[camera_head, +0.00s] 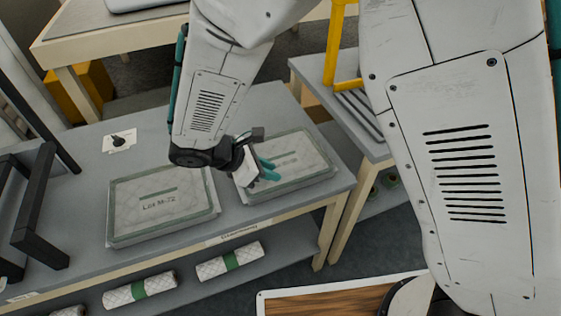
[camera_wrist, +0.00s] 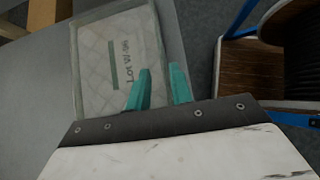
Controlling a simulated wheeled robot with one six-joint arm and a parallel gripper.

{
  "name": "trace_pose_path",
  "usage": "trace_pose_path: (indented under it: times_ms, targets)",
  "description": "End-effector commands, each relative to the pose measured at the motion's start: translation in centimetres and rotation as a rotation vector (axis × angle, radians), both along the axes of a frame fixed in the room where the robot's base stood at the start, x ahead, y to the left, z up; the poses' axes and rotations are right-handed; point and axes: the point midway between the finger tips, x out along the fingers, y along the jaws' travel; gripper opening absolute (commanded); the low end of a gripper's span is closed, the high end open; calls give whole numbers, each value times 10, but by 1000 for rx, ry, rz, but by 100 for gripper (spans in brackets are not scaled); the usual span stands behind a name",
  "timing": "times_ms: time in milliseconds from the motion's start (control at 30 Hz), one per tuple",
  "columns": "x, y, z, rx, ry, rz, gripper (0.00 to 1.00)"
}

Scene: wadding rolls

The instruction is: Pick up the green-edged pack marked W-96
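The pack marked W-96 (camera_head: 305,160) is a flat, pale quilted slab with a greenish edge, lying on the grey table to the right of another pack. Its upside-down lettering shows on the pack in the wrist view (camera_wrist: 95,85). My gripper (camera_head: 268,170) is at its left part in the head view, hiding some of it. In the wrist view my gripper (camera_wrist: 160,76) has its two teal fingers apart at one long edge of the pack, one over the pack and one past the edge. I cannot tell whether they touch it.
A similar pack marked Lot M-72 (camera_head: 163,205) lies to the left. Black handle frames (camera_head: 38,205) stand at the far left. Green-banded rolls (camera_head: 230,261) lie on the lower shelf. A yellow frame (camera_head: 338,45) stands on the table behind right.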

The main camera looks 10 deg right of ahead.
Motion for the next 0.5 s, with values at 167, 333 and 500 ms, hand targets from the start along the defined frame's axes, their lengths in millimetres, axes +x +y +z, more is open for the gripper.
trace_pose_path:
  times_ms: [167,333,500]
  targets:
    - [2,-5,-15,-13,9,23,22]
    - [6,-17,-26,-11,8,22,22]
    - [9,-31,-39,-12,8,20,22]
